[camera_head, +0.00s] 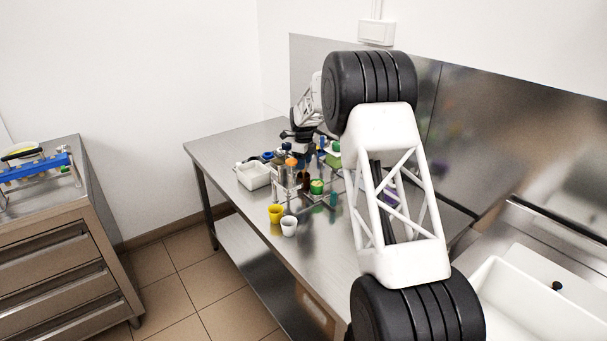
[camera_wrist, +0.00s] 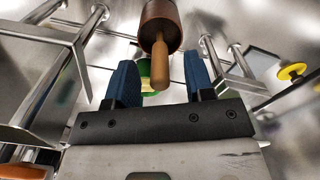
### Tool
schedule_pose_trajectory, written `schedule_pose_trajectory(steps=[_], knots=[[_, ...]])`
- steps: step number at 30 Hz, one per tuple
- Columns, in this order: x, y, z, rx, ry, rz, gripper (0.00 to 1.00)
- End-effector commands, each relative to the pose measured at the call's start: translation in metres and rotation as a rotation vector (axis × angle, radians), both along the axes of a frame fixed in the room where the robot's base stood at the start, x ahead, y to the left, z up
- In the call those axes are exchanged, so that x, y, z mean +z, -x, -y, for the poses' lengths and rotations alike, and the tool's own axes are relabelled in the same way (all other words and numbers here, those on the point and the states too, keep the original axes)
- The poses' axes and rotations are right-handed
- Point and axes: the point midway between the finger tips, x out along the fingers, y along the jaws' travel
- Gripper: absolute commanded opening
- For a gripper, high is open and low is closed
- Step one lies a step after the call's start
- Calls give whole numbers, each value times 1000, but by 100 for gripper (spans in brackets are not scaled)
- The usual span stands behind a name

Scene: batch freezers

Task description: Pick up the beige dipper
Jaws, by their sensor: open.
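In the wrist view, a brown cylinder with a tan wooden handle (camera_wrist: 161,62) shows at top centre; it may be the beige dipper, but I cannot be sure. My gripper (camera_wrist: 168,82) is open, with a blue finger on each side of the handle's picture position. No contact shows, and I cannot tell the depth between them. In the head view, my gripper (camera_head: 302,142) is low over the cluster of items on the steel table (camera_head: 225,150), partly hidden. I cannot make out the dipper clearly there.
Metal racks (camera_wrist: 75,45) flank my gripper closely. A green-and-white item (camera_wrist: 146,78) shows behind the handle. A white tray (camera_head: 253,176), a yellow cup (camera_head: 275,212) and a white cup (camera_head: 289,227) stand near the table's front edge. The steel backsplash (camera_head: 480,120) rises behind.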

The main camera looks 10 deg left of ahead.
Motion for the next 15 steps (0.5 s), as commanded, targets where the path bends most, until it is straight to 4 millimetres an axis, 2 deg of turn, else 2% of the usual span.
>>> schedule_pose_trajectory(steps=[4,15], knots=[[-7,0,0,0,0,0,49],[-7,0,0,0,0,0,49]])
